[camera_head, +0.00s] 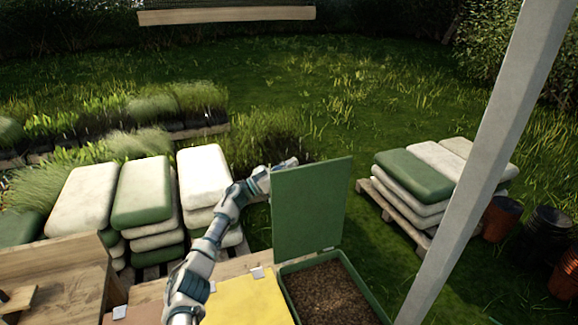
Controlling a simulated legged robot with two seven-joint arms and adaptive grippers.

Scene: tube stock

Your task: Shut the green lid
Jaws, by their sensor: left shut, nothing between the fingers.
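The green lid (307,210) stands upright, open, at the back edge of a green box (364,283). The box is full of brown soil-like material (327,293). My left arm reaches up from the bottom. My left gripper (288,165) is at the lid's upper left edge, partly hidden behind or beside it; I cannot tell whether it touches the lid. It is shut and holds nothing. My right gripper is not in view.
A yellow lid (245,302) lies flat left of the green box. A grey post (475,165) slants up on the right. Stacks of bags (142,192) stand behind on the left, and another stack (415,176) sits on a pallet at right. Pots (500,218) stand far right.

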